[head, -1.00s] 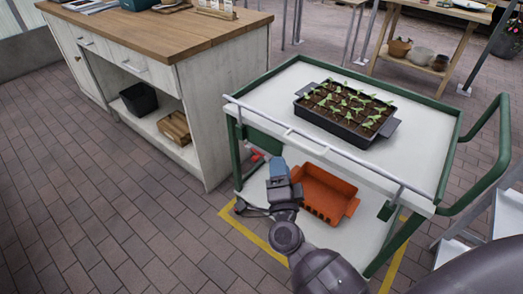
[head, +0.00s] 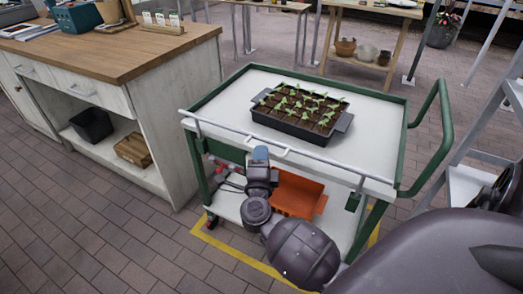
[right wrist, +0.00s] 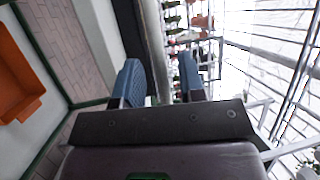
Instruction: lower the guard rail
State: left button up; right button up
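The guard rail (head: 330,161) is a thin grey bar along the near side of the green-framed cart (head: 372,108). It sits at about the level of the white top, with a small bracket-shaped handle (head: 281,152) near its middle. My right gripper (head: 260,153) is at the rail, just left of this handle, with its blue fingertips pointing up. In the right wrist view the two blue fingers (right wrist: 162,78) stand apart. A grey bar, seemingly the rail (right wrist: 154,40), runs between them, nearer the left finger; contact is unclear. My left gripper is not in view.
A black seedling tray (head: 292,129) stands on the cart's top. An orange crate (head: 298,195) lies on its lower shelf. A wooden-topped cabinet (head: 110,55) stands to the left. A grey ladder-like frame (head: 467,180) is at the right. Brick floor lies open at front left.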

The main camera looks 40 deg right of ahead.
jog(key=shift+x, duration=1.3)
grip_shut()
